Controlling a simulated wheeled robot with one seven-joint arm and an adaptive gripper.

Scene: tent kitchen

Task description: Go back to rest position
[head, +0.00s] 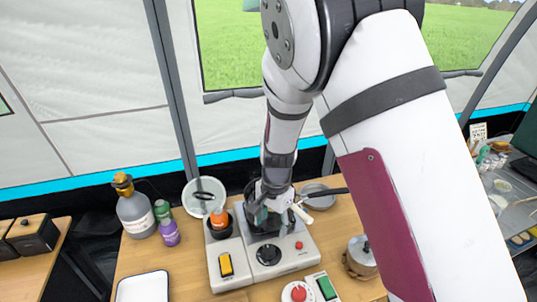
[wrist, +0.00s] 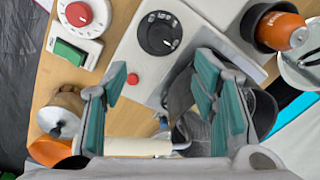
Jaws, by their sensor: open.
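My gripper (head: 270,214) is at the table, over the right part of a white appliance (head: 231,270). In the wrist view my gripper (wrist: 160,78) has its two teal-padded fingers spread wide apart, with nothing clasped between the tips. A dark pot or pan (wrist: 191,128) lies beyond the fingers, partly hidden by them. A cream handle (wrist: 136,147) shows low between the fingers. I cannot tell whether the gripper touches either. My arm reaches down and forward from the upper right of the head view.
The appliance has a black dial (head: 268,255) and an orange item (head: 219,217) in a dark cup. A control box with a red knob (head: 299,292) stands in front. A metal pot (head: 360,256) is right, bottles (head: 136,213) left, and a white tray (head: 143,288) front left.

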